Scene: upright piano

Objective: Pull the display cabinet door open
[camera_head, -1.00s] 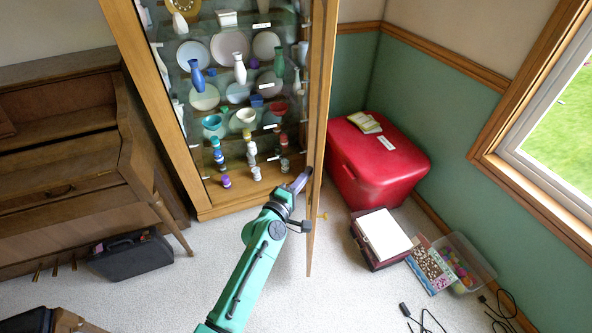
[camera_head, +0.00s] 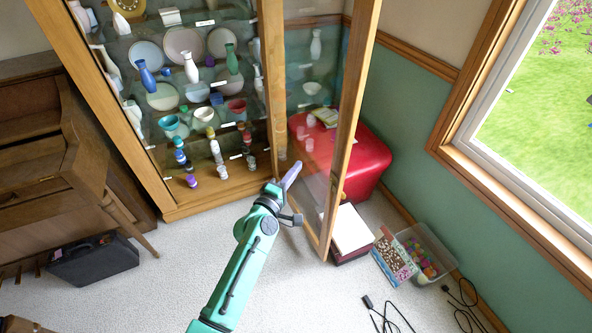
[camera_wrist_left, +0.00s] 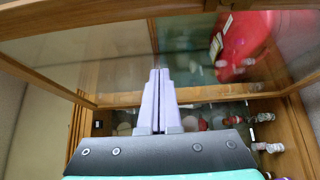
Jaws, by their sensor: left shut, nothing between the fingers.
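The display cabinet (camera_head: 160,190) is a tall wooden case with glass shelves. Its glass door (camera_head: 352,90), framed in wood, stands swung out to the right, and the cabinet front is open. My left gripper (camera_head: 291,174) is shut and empty, with its pale purple fingers close to the inner side of the door, near its lower hinge side. Whether they touch the glass I cannot tell. In the left wrist view the shut fingers (camera_wrist_left: 158,100) point toward the door's pane, with its wooden frame (camera_wrist_left: 50,85) around it. My right gripper is not in view.
Vases, plates and small jars fill the cabinet shelves. A red chest (camera_head: 368,160), partly seen through the door glass, stands behind it. A clear bin (camera_head: 428,250) and black cables (camera_head: 385,312) lie at right. A piano (camera_head: 40,165) and black case (camera_head: 95,262) are at left.

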